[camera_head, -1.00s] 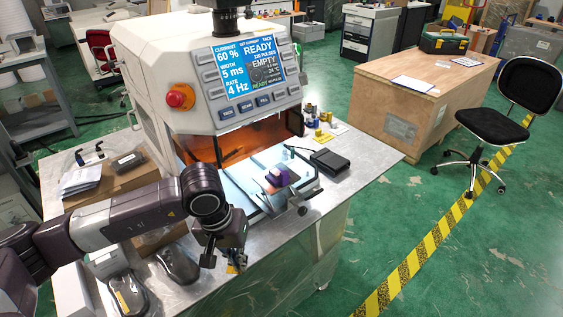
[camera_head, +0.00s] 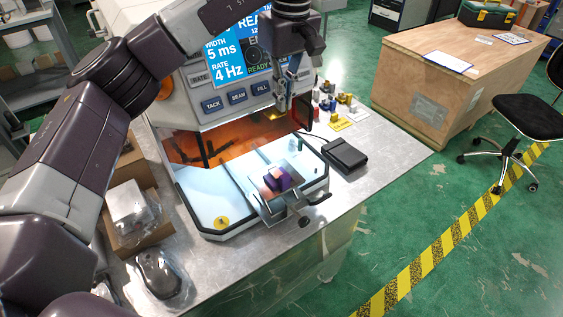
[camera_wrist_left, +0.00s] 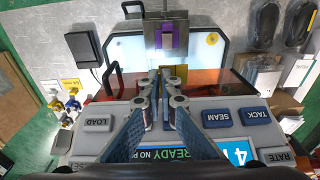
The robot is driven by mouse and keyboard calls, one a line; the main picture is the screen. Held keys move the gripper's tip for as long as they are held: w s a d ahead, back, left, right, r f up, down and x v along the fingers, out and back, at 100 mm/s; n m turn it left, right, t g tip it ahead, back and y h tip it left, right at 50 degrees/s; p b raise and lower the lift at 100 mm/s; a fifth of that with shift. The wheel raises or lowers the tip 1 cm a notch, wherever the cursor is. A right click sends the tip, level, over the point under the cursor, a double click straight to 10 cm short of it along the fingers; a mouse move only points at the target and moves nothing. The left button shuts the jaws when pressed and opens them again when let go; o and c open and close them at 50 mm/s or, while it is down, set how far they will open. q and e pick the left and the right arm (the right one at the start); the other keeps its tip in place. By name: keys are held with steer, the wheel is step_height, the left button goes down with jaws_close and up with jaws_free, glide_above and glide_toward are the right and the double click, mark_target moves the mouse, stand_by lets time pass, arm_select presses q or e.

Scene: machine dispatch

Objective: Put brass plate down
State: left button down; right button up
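My left gripper (camera_head: 279,106) hangs in front of the machine's open chamber, pointing down. It is shut on a small brass plate (camera_head: 274,114), which sticks out beyond the fingertips. In the left wrist view, the brass plate (camera_wrist_left: 176,72) shows just past the closed fingers (camera_wrist_left: 163,78), above the light-coloured work tray (camera_wrist_left: 210,50). The plate appears clear of any surface. A metal fixture (camera_head: 268,205) with a purple block (camera_head: 278,179) stands at the tray's front. My right gripper is not in view.
Small brass and metal parts stand beside a yellow label (camera_head: 342,125) right of the machine. A black box (camera_head: 345,154) with a cable lies nearby. A round yellow mark (camera_head: 222,222) is on the tray's left. The table's right front is bare.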

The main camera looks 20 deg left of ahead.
arm_select(q)
steer(key=p, duration=0.3)
glide_above(282, 172)
steer(key=f, duration=1.3)
steer(key=shift+w+f, duration=0.3)
steer(key=shift+w, duration=0.05)
step_height(282, 172, down, 4)
steer(key=shift+f+p, duration=0.1)
steer(key=shift+p, duration=0.8)
steer(key=shift+f, duration=0.2)
steer(key=c, duration=2.2)
jaws_free()
steer(key=shift+o, duration=0.2)
steer(key=shift+r, duration=0.1)
steer(key=shift+r, duration=0.15)
step_height(282, 172, up, 12)
steer(key=b, duration=0.4)
steer(key=shift+s+d, duration=0.35)
steer(key=shift+d, duration=0.1)
